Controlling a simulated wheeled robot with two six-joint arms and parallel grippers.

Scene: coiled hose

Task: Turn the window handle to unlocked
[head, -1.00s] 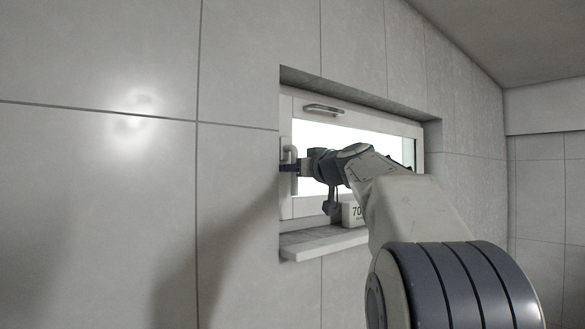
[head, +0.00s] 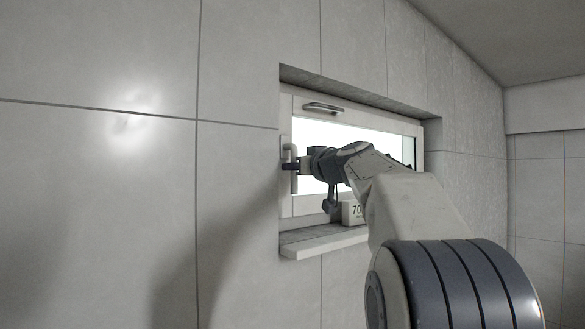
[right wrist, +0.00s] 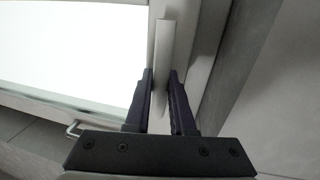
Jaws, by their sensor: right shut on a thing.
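The window handle (head: 294,181) is a pale lever on the left side of the white window frame, hanging roughly straight down in the head view. My right gripper (head: 290,166) is at the handle, coming in from the right. In the right wrist view, the handle (right wrist: 163,45) runs between the two dark fingers of the right gripper (right wrist: 161,88), which are shut on it. The fingers hide part of the lever in the head view. My left gripper is not in view.
The window (head: 345,133) sits in a recess in the tiled wall (head: 240,75). A metal bar handle (head: 323,108) is on the upper frame. A small box marked 70 (head: 353,213) stands on the sill (head: 300,250), close below my right arm.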

